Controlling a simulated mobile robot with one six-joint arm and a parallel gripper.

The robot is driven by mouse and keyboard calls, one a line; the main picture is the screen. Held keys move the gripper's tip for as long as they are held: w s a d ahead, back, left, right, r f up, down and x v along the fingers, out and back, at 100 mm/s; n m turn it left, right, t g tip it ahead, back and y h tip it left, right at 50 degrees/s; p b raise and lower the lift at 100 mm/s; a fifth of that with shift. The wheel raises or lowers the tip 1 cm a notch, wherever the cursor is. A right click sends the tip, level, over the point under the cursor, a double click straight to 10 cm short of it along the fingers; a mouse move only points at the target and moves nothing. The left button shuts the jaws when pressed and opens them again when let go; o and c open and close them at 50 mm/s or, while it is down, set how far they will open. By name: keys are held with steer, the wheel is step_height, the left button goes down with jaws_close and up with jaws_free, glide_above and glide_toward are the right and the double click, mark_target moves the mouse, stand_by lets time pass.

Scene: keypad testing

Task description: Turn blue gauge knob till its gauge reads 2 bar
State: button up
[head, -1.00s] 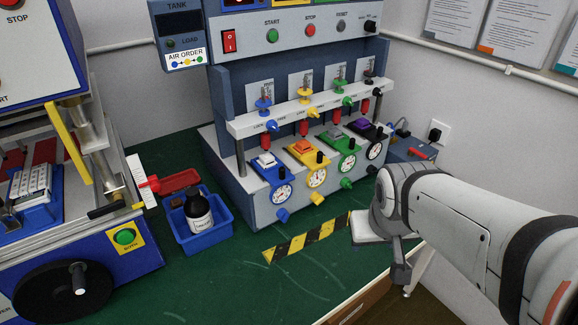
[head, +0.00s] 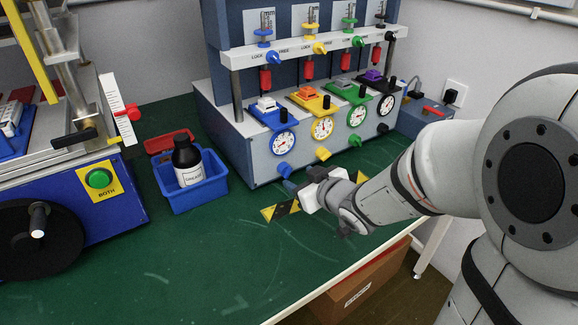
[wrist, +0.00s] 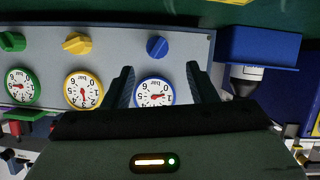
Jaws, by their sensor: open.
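The blue gauge knob (head: 285,170) sticks out of the front of the grey panel, below the blue-rimmed gauge (head: 284,142). The wrist view is upside down, so the blue knob (wrist: 157,47) shows above its gauge (wrist: 154,93) there. The gauge's needle is too small to read surely. My gripper (head: 290,187) is open and empty, low in front of the panel near the blue knob. In the wrist view my gripper (wrist: 160,66) has one finger on each side of the blue gauge, with the knob just beyond the fingertips, apparently untouched.
A yellow knob (head: 322,154) and yellow gauge (head: 322,128) sit beside the blue ones, with green and black ones further right. A blue bin (head: 208,193) with a dark bottle (head: 187,160) stands left. A striped strip (head: 282,209) lies below my gripper.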

mark_target(288, 172)
steer(key=shift+w+a+r+p, duration=0.15)
steer(key=shift+w+a+p, duration=0.4)
steer(key=shift+p, duration=2.2)
steer(key=p, duration=0.5)
steer(key=shift+w+d+f, duration=0.15)
steer(key=shift+w+f, duration=0.15)
steer(key=shift+f+x, duration=0.15)
steer(key=shift+x, duration=1.25)
steer(key=shift+f+x, duration=0.1)
steer(key=shift+x, duration=1.25)
steer(key=shift+s, duration=0.1)
steer(key=shift+c, duration=0.3)
steer(key=c, duration=0.9)
